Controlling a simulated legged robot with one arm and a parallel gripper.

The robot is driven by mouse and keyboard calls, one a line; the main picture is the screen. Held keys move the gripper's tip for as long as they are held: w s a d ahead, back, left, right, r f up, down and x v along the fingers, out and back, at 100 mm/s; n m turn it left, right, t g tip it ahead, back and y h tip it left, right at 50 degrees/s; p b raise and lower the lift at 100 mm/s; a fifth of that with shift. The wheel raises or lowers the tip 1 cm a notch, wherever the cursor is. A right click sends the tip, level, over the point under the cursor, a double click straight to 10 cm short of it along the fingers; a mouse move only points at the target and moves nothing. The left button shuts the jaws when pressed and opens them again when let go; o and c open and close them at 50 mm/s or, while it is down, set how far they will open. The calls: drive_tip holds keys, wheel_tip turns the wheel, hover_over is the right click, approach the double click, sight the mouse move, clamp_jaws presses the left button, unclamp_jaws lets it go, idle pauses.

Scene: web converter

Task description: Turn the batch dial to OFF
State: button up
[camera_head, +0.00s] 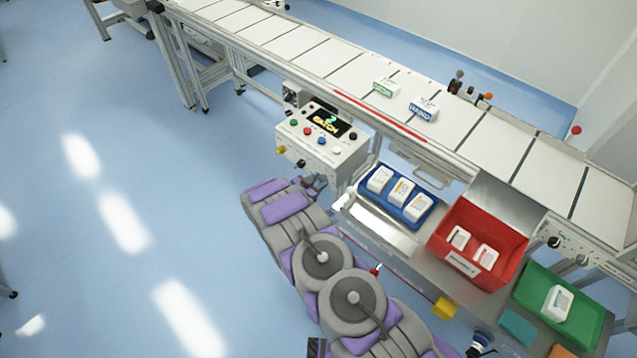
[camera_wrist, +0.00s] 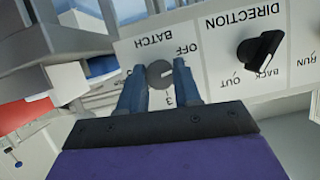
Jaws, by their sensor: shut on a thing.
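The batch dial (camera_wrist: 160,73) is a small round grey knob on a white panel, seen upside down in the wrist view. Its labels BATCH, OFF and 3 surround it. A pale line on the knob points roughly right in the wrist view, toward the side of the OFF label; its exact setting is hard to tell. My gripper (camera_wrist: 159,70) has its two blue-grey fingers on either side of the knob, shut on it. In the head view my gripper (camera_head: 316,184) is at the lower front of the white control box (camera_head: 322,155), and the dial is hidden there.
A black DIRECTION switch (camera_wrist: 260,50) sits right of the dial in the wrist view. The box display (camera_head: 326,122) reads 2 BATCH. A blue tray (camera_head: 396,213) and a red bin (camera_head: 510,245) stand right of my arm. The conveyor (camera_head: 345,75) runs behind.

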drive_tip(key=shift+s+a+f, duration=0.1)
drive_tip(key=shift+a+f, duration=0.05)
drive_tip(key=o, duration=1.1)
drive_tip(key=shift+c, duration=0.2)
drive_tip(key=p+v, duration=0.2)
drive_tip(key=v, duration=1.5)
drive_tip(key=shift+a+p, duration=0.2)
drive_tip(key=shift+p, duration=0.15)
